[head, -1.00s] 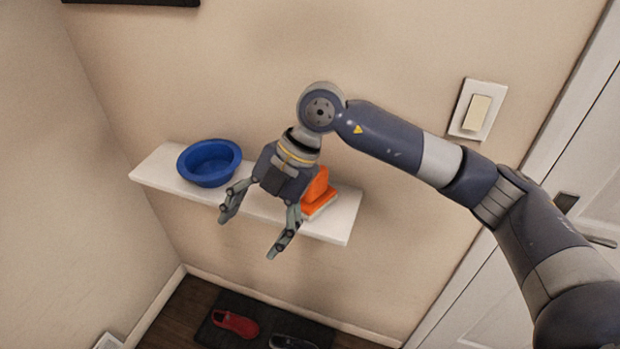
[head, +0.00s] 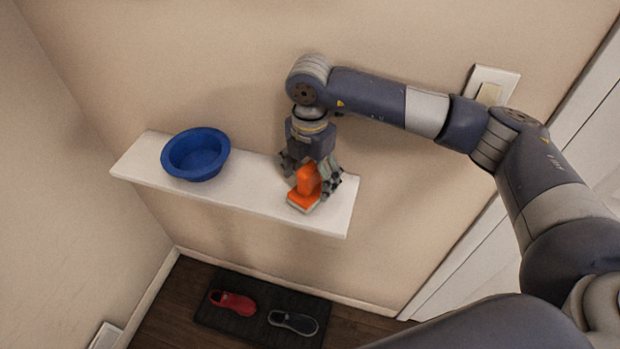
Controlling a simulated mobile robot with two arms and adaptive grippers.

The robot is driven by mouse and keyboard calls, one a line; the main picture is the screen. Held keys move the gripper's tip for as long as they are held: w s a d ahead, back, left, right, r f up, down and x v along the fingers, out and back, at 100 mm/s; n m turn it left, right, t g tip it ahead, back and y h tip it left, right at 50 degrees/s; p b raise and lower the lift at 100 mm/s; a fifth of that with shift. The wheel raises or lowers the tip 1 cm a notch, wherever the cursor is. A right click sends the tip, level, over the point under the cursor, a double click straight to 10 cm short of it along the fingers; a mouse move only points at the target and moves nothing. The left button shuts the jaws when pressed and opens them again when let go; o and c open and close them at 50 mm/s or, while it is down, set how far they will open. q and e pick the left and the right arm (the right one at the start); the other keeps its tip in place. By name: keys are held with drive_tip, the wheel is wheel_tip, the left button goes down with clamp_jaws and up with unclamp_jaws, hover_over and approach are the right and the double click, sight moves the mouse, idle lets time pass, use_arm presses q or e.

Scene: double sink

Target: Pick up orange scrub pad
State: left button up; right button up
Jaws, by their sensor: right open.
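The orange scrub pad (head: 306,186) has an orange grip on a pale base and sits upright on the right part of the white wall shelf (head: 245,193). My right gripper (head: 311,180) points down at it from above. Its fingers are open, one on the left behind the pad and one on the right beside it. The near face of the pad shows in front of the gripper. I cannot tell whether the fingers touch it. My left gripper is not in view.
A blue bowl (head: 195,155) stands on the left part of the shelf. A light switch (head: 491,86) is on the wall behind my right arm. Below, a dark mat (head: 262,308) holds a red shoe (head: 233,301) and a dark shoe (head: 293,322). The middle of the shelf is clear.

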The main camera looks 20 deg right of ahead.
sight(311, 185)
wheel_tip(311, 185, down, 2)
drive_tip(key=shift+f+p, duration=0.1)
drive_tip(key=shift+p, duration=0.2)
drive_tip(key=shift+d+f, duration=0.1)
drive_tip(key=shift+f, duration=0.35)
drive_tip(key=shift+c, duration=0.8)
drive_tip(key=c, duration=0.9)
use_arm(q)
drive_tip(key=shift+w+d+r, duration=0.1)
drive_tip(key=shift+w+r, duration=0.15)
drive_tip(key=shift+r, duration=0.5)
use_arm(e)
drive_tip(key=shift+c, duration=1.2)
